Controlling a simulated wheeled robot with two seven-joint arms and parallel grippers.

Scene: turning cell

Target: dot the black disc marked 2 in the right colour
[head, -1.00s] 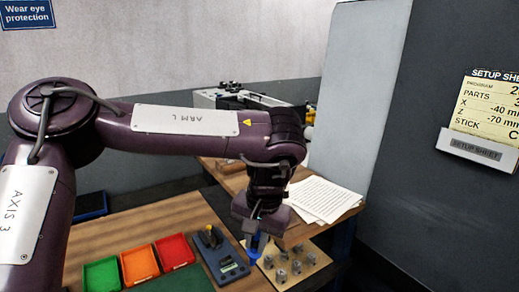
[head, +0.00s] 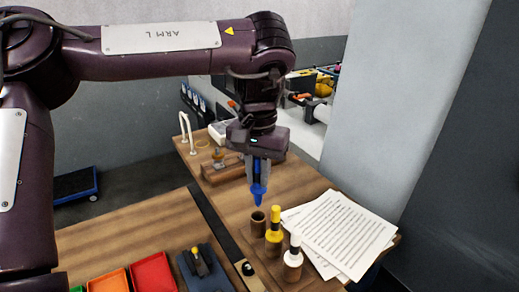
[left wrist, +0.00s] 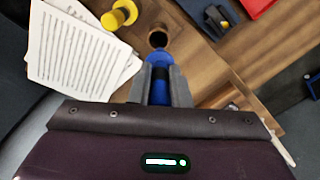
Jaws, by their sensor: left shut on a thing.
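My left gripper (head: 258,170) is shut on a blue marker (head: 259,191), which points down. The marker's tip is just above an empty brown cup (head: 258,224), apart from it as far as I can tell. The left wrist view also shows the blue marker (left wrist: 159,60) between the fingers (left wrist: 160,86), with the dark mouth of the cup (left wrist: 158,38) just beyond its tip. The black disc marked 2 and my right gripper are not in view.
Printed sheets (head: 340,232) lie right of the cups. A wooden block (head: 225,172) with a small part is behind. Red (head: 153,271) and orange (head: 110,282) trays and a blue device (head: 205,268) are at front left. A grey panel (head: 385,110) stands at right.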

